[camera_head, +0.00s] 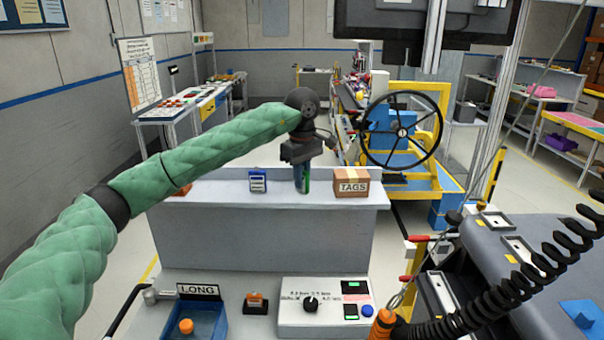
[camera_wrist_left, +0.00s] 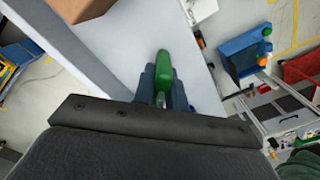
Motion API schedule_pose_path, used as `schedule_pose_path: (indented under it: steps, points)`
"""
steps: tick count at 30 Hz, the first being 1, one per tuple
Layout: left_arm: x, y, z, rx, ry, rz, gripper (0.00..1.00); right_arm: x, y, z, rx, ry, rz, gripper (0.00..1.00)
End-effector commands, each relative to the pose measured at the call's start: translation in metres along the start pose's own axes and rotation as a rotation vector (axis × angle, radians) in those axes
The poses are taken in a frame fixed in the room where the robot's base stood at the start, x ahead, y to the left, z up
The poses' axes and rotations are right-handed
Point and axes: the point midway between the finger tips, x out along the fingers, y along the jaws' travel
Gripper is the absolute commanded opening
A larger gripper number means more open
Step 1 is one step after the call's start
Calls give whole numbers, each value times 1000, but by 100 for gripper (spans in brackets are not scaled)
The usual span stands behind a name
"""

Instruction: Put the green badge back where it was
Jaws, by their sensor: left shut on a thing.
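The green badge (camera_wrist_left: 163,70) is between the two fingers of my left gripper (camera_wrist_left: 164,88) in the left wrist view, and the gripper is shut on it. In the head view my left gripper (camera_head: 302,186) points down over the grey shelf (camera_head: 270,222), between a blue badge (camera_head: 258,178) and the TAGS box (camera_head: 351,183). A strip of the green badge (camera_head: 307,180) shows at the fingers. I cannot tell whether the badge touches the shelf top. An orange item (camera_head: 183,189) on the shelf is mostly hidden behind my left arm. My right gripper is not in view.
In front of the shelf are a blue tray (camera_head: 207,325) by a LONG sign (camera_head: 198,291), an orange item on a black base (camera_head: 256,303) and a control box (camera_head: 325,308). A steering wheel (camera_head: 401,130) stands behind right. A coiled black cable (camera_head: 540,262) hangs at right.

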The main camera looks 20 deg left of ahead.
Motion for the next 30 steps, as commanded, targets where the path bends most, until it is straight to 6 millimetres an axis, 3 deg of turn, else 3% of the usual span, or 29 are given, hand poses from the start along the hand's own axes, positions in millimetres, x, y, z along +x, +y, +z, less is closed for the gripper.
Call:
schedule_pose_path:
  steps: [15, 16, 18, 30]
  points:
    - [4, 0, 0, 0, 0, 1, 0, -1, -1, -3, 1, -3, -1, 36]
    - [3, 0, 0, 0, 0, 1, 19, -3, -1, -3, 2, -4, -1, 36]
    - [3, 0, 0, 0, 0, 1, 33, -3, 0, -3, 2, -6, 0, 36]
    - [2, 0, 0, 0, 0, 1, 35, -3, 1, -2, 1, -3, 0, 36]
